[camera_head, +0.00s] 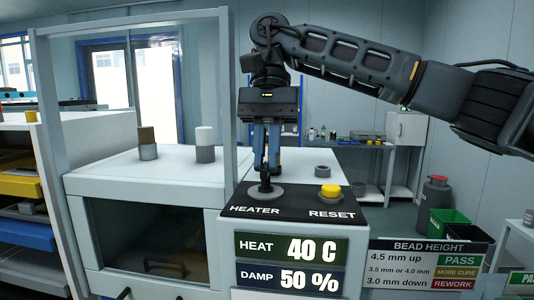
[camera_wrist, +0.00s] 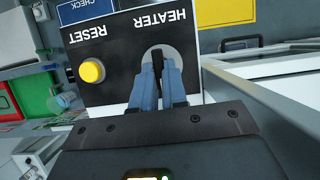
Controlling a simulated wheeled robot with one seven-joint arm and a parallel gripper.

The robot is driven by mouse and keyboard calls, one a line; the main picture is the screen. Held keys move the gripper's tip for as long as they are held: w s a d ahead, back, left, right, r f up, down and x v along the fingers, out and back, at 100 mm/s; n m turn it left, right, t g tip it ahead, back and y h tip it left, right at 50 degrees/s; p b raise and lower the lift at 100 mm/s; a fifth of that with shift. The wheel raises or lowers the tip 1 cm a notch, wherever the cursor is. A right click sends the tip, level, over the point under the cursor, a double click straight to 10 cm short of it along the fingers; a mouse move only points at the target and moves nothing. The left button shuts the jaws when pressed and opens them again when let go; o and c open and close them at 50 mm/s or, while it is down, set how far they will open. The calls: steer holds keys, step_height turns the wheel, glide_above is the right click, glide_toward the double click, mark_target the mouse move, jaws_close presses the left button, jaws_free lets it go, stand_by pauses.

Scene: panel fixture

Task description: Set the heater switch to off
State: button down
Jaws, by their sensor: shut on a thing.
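The heater switch (camera_head: 266,187) is a dark lever on a round grey base, set in the black top panel above the word HEATER. My gripper (camera_head: 266,165) points straight down over it, with its blue-grey fingers closed around the lever. In the wrist view the fingertips (camera_wrist: 160,80) flank the dark lever of the heater switch (camera_wrist: 157,57), with the grey disc around it. The fingers hide part of the lever, and I see no on or off marks. The display reads HEAT 40 C (camera_head: 291,249) and DAMP 50 % (camera_head: 290,278).
The yellow RESET button (camera_head: 330,191) sits right of the switch on the same panel. A grey ring (camera_head: 322,170) lies behind it. Two cylindrical pieces (camera_head: 147,143) (camera_head: 205,144) stand on the white cabinet at left, beside a white upright frame (camera_head: 228,100). A BEAD HEIGHT sign (camera_head: 428,264) stands at right.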

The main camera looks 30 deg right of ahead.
stand_by(0.4)
steer(key=c, duration=1.2)
jaws_free()
steer(key=shift+o, duration=0.2)
steer(key=v, duration=0.7)
steer(key=shift+r, duration=0.4)
steer(key=shift+w, duration=0.1)
